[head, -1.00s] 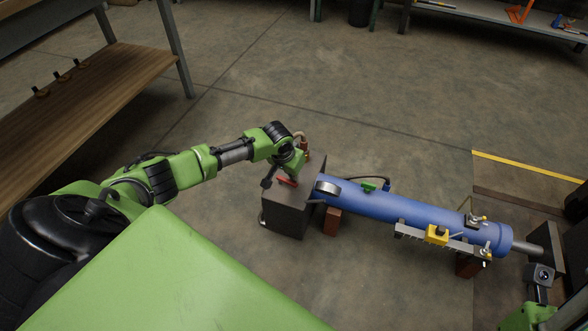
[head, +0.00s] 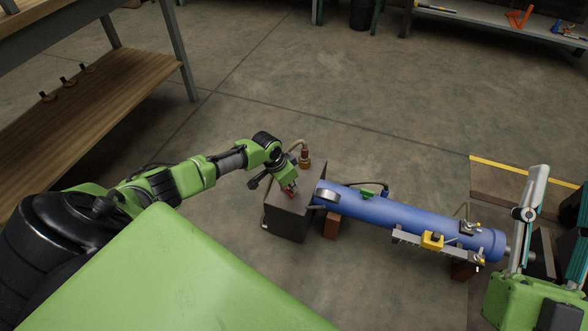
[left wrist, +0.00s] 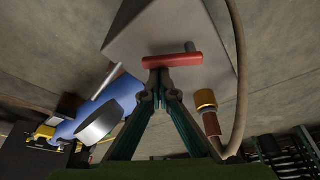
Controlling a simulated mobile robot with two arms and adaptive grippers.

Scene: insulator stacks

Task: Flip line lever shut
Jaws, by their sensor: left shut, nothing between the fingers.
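The red lever (left wrist: 172,61) sits on the face of a dark grey box (head: 285,220). In the left wrist view it lies nearly level, crosswise to my fingers, with a short grey pin beside its right part. My left gripper (left wrist: 158,80) is shut and empty, its tips at the lever's near edge, left of its middle; contact cannot be told. In the head view my left gripper (head: 290,188) is over the box top and mostly hides the lever (head: 291,194). My right gripper (head: 562,185) is at the right edge, fingers spread, partly cut off.
A blue cylinder (head: 400,211) runs right from the box, with a yellow block (head: 432,241) on a grey rail. A brass-and-red hose fitting (head: 305,158) stands close behind my left gripper. A wooden shelf (head: 90,110) is at left.

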